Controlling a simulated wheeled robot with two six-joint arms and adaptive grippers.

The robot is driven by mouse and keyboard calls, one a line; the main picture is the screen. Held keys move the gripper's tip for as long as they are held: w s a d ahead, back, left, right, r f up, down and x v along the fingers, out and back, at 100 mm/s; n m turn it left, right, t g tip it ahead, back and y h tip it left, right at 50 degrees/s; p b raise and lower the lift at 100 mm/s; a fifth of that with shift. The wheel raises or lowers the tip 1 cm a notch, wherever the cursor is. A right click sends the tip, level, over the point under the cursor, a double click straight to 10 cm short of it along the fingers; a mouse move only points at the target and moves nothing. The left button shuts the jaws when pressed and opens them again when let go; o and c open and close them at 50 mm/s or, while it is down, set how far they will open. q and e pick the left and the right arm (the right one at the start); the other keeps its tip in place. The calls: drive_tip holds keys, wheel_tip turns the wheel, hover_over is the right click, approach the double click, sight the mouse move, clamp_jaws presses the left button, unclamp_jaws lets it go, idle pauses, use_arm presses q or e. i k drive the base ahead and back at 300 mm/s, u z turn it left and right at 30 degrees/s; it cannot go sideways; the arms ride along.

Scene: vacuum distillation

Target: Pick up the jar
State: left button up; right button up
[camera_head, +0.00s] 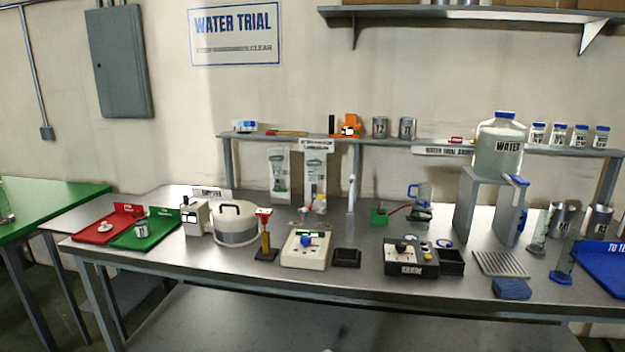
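Several things here could be the jar, and I cannot tell which one is meant. A large clear jar (499,147) with a blue lid and a "WATER" label stands on a grey stand at the right. A row of small blue-lidded jars (558,135) stands on the shelf to its right. A small metallic container (141,230) sits on the green tray (160,240) at the left. Neither of my grippers shows in the head view.
The steel table (200,271) holds a red tray (92,235), a round lidded pot (236,224), a cream device (305,249), a dark control box (411,259), ribbed plate (500,263), blue sponge (512,289) and blue tray (606,268). The front edge is mostly clear.

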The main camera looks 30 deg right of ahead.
sight(141, 220)
drive_tip(key=z, duration=0.3)
drive_tip(key=i, duration=1.1)
drive_tip(key=u, duration=0.8)
drive_tip(key=i, duration=0.6)
drive_tip(key=u, duration=0.55)
